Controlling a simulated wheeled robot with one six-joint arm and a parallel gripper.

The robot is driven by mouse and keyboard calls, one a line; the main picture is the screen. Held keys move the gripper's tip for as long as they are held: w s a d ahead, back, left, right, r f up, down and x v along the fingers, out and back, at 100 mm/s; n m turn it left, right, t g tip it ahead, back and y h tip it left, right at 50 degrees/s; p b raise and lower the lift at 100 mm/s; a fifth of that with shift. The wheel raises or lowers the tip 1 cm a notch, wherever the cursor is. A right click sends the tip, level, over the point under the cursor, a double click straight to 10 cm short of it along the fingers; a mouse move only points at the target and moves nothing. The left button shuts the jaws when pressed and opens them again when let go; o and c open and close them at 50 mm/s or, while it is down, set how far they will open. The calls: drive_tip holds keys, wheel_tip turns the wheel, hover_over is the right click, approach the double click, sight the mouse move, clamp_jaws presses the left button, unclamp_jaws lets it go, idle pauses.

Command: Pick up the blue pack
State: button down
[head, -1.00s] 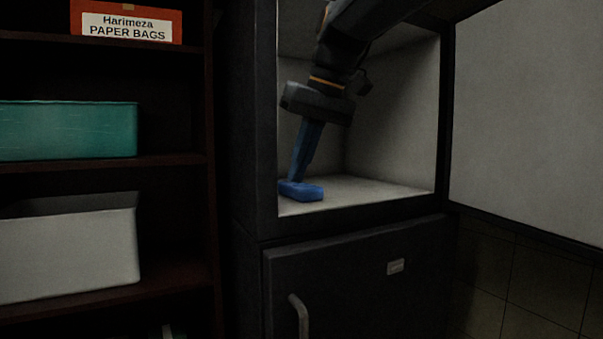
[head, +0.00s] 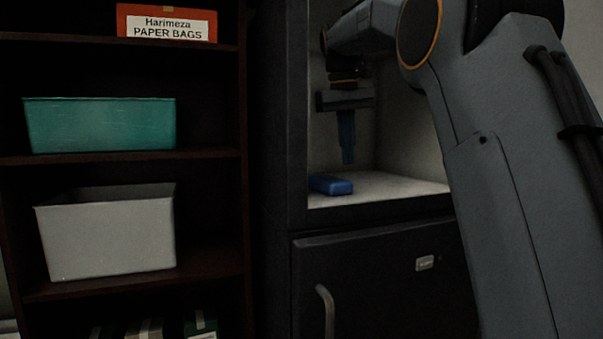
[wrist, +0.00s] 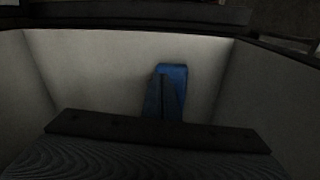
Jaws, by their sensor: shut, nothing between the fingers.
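The compartment's dark left frame (head: 283,120) and pale side walls stand close around my gripper. A dark lower door (head: 385,280) with a handle is below. At left, shelves hold a teal bin (head: 100,125), a white bin (head: 108,235) and a paper bags box (head: 167,23).

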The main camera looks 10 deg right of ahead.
drive_tip(key=w+a+r+n+g+y+p, duration=0.1)
drive_tip(key=w+a+r, duration=0.2)
drive_tip(key=a, duration=0.2)
drive_tip(key=shift+w+a+r+p, duration=0.2)
drive_tip(key=shift+w+a+p, duration=0.1)
drive_tip(key=shift+a, duration=0.1)
